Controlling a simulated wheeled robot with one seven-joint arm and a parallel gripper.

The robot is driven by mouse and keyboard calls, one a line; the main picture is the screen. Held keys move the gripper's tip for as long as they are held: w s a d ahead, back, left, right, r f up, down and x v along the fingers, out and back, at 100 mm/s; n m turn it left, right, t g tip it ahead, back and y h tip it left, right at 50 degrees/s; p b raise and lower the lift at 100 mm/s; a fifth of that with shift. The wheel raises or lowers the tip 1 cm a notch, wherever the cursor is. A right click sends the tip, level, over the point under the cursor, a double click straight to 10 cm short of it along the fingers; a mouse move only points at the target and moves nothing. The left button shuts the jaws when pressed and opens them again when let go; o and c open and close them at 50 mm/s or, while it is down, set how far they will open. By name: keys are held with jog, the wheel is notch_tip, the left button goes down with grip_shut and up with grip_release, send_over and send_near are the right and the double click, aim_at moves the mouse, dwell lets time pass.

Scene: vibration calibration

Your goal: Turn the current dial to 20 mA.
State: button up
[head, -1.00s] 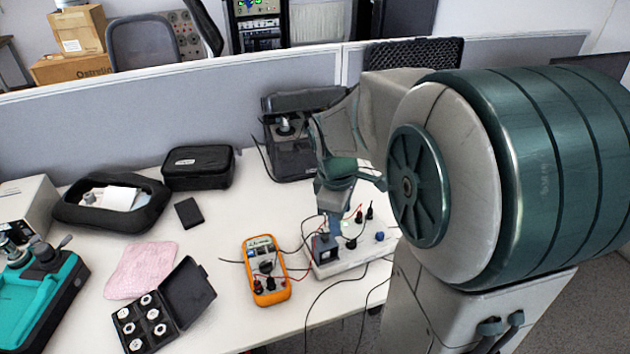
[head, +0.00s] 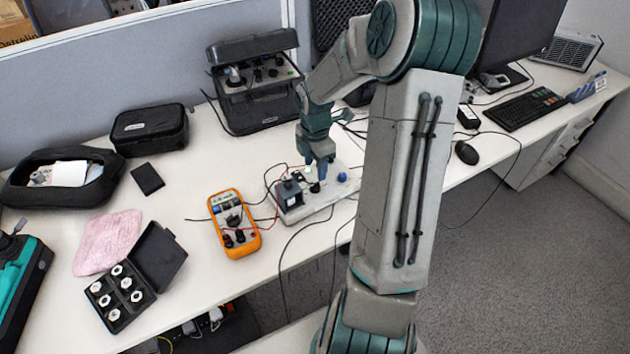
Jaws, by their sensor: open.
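A white instrument board (head: 322,206) lies on the desk, with a small dark box (head: 290,194) at its left end. A black knob (head: 316,187) stands near its middle and a blue knob (head: 342,177) near its right end. I cannot tell which knob is the current dial, and no scale marks or mA reading are legible. My gripper (head: 321,174) points down just above and behind the black knob. It is open; its fingertips are small, and I cannot tell whether they touch the knob.
An orange multimeter (head: 234,222) lies left of the board, with leads running between them. A dark bench instrument (head: 252,85) stands behind. An open black case (head: 135,275) with several metal pieces and a pink cloth (head: 108,242) lie left. My own arm hides part of the desk's right side.

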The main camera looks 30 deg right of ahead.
aim_at(315, 184)
notch_tip(315, 184, down, 7)
jog(key=shift+r, duration=0.1)
dwell(0.3)
jog(key=c, duration=1)
